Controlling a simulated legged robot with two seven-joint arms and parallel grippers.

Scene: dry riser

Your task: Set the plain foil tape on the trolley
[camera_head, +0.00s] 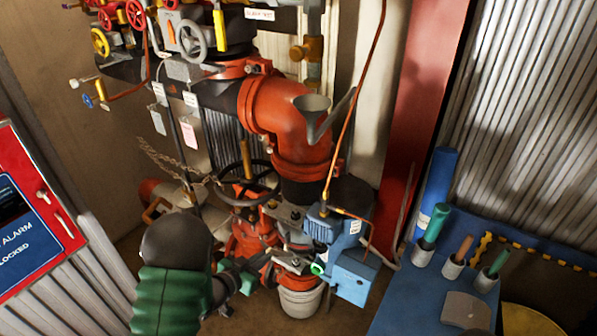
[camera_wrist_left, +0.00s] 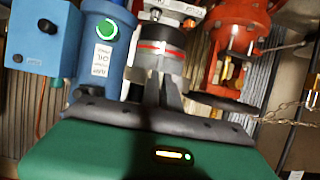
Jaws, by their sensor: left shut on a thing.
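My left gripper (camera_head: 262,272) reaches in from the lower left, with its green and dark grey arm, to the foot of the red pipework. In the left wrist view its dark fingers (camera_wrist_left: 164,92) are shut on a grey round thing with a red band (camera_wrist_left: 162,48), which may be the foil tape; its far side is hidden. In the head view this thing is mostly hidden by the gripper and clutter. A blue-topped surface, likely the trolley (camera_head: 405,308), stands at the lower right, apart from the gripper. My right gripper is not in view.
A blue pump (camera_head: 325,228) with a blue box (camera_head: 354,278) stands right of the gripper, and a pale bucket (camera_head: 300,300) sits below. The blue surface carries several holders with coloured sticks (camera_head: 455,268), a grey-brown piece (camera_head: 466,310) and a yellow disc (camera_head: 530,320).

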